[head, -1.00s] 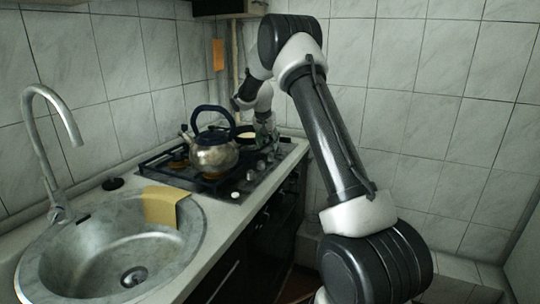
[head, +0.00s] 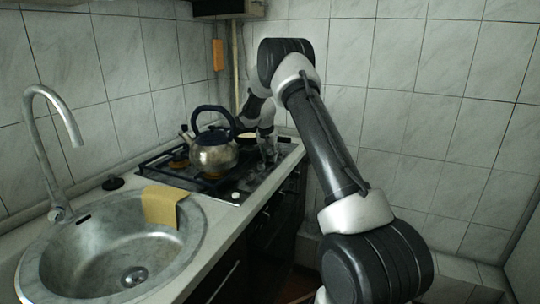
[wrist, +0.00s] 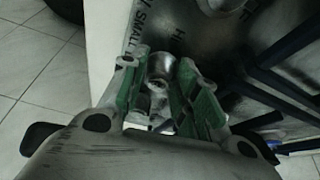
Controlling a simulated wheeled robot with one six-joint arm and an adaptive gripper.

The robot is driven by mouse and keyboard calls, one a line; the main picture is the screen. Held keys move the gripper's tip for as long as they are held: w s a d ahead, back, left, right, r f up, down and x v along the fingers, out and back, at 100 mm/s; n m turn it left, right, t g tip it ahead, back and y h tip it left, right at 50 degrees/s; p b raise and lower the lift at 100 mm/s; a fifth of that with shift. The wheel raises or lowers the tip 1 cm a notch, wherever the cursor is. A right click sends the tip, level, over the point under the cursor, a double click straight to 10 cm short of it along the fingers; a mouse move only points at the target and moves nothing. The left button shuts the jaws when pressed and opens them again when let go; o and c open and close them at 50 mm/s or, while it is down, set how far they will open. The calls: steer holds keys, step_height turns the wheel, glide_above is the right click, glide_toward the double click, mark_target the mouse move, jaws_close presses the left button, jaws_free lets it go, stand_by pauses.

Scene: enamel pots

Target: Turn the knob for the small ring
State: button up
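A metal knob (wrist: 160,68) stands on the steel hob panel (wrist: 190,25) in the wrist view, with dark printed lettering beside it, of which "SMALL" can be read. My gripper (wrist: 160,92) has its two green-padded fingers apart, one on each side of the knob. I cannot tell whether the pads touch it. In the head view my gripper (head: 267,155) is down at the far right part of the hob. The knob there is too small and covered to make out. The small ring itself is not clearly seen.
A steel kettle (head: 213,158) with a dark handle stands on the hob (head: 215,190), left of my gripper. Black grate bars (wrist: 290,45) lie right in the wrist view. A sink (head: 110,255) with a yellow cloth (head: 160,205) is nearer.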

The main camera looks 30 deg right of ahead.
steer(key=shift+c, duration=1.1)
steer(key=n+y, duration=0.1)
steer(key=n, duration=0.2)
steer(key=shift+d+n+t, duration=0.15)
steer(key=shift+n+t, duration=0.25)
steer(key=shift+n+y, duration=0.8)
steer(key=shift+n, duration=0.9)
